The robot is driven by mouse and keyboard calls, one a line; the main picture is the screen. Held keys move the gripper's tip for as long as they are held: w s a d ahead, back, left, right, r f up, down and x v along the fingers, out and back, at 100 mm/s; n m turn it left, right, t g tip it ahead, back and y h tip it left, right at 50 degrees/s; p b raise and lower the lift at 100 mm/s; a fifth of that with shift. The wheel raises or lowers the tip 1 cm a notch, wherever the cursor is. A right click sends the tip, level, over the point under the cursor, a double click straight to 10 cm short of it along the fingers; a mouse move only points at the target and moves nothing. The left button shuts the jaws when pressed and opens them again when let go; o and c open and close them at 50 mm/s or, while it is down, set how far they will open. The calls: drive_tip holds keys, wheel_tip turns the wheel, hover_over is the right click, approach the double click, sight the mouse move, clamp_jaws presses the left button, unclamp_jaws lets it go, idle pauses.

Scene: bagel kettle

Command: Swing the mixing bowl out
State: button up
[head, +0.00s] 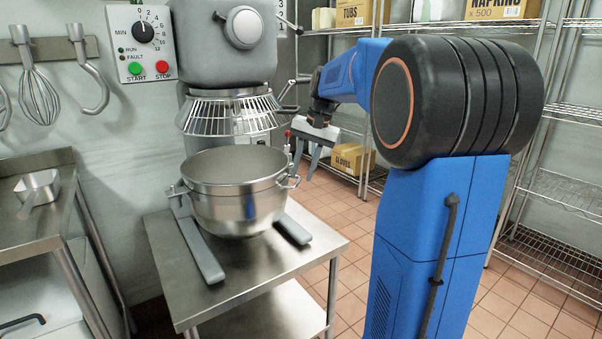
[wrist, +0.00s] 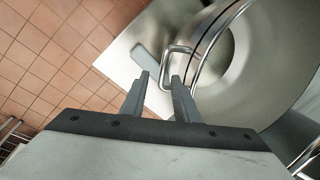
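The steel mixing bowl (head: 235,190) sits upright between the mixer's two grey support arms, below the wire guard (head: 232,115). It also fills the right of the wrist view (wrist: 255,60). A wire loop handle (head: 290,183) sticks out from the bowl's right side and shows in the wrist view (wrist: 180,48). My gripper (head: 303,168) points down just right of the bowl, near this handle. In the wrist view my gripper (wrist: 161,76) is open, with a gap between its fingers. The handle lies by the fingertips; I cannot tell whether they touch.
A red-knobbed lever (head: 287,142) stands close to my gripper. A control panel (head: 142,44) is on the wall. A counter with a scoop (head: 38,190) is at left; wire shelves (head: 570,190) stand at right.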

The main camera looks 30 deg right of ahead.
drive_tip(key=shift+w+a+f, duration=0.3)
drive_tip(key=shift+f, duration=0.3)
clamp_jaws()
drive_tip(key=shift+s, duration=0.1)
